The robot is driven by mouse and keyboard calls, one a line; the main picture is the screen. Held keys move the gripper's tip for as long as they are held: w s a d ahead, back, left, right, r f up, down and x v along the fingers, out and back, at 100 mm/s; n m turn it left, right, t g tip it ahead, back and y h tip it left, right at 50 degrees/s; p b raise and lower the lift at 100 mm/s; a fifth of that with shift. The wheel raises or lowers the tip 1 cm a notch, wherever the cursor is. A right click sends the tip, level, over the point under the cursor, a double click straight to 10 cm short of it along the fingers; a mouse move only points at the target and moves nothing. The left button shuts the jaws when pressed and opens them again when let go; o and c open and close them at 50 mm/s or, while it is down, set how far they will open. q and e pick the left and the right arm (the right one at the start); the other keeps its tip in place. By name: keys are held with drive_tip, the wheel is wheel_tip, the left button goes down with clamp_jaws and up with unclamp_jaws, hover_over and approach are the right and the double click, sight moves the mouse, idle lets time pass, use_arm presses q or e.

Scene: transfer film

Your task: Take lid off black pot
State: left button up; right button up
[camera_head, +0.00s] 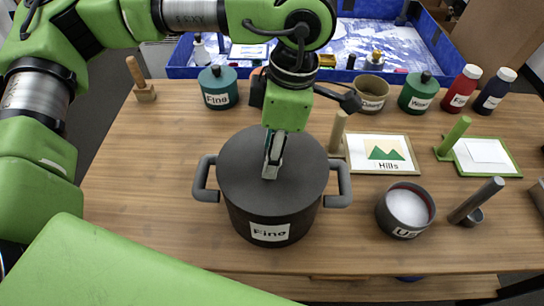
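The black pot (270,215) stands on the wooden table near its front edge, with a grey handle on each side and a white label reading "Fino". Its flat dark lid (300,185) covers the top. My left gripper (271,170) comes from above and its fingertips are over the middle of the lid. The fingers look close together at the lid's centre; any knob there is hidden by them, so I cannot tell whether they hold it. My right gripper does not show.
A grey pot of white contents (406,207) stands right of the black pot, near a grey cylinder tool (477,200). A framed "Hills" picture (382,153), green jars (218,88) and bottles (461,89) stand behind. A blue-walled tray (345,50) is beyond. The table's left part is clear.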

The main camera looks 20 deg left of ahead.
use_arm(q)
drive_tip(key=c, duration=1)
drive_tip(key=shift+r, duration=0.1)
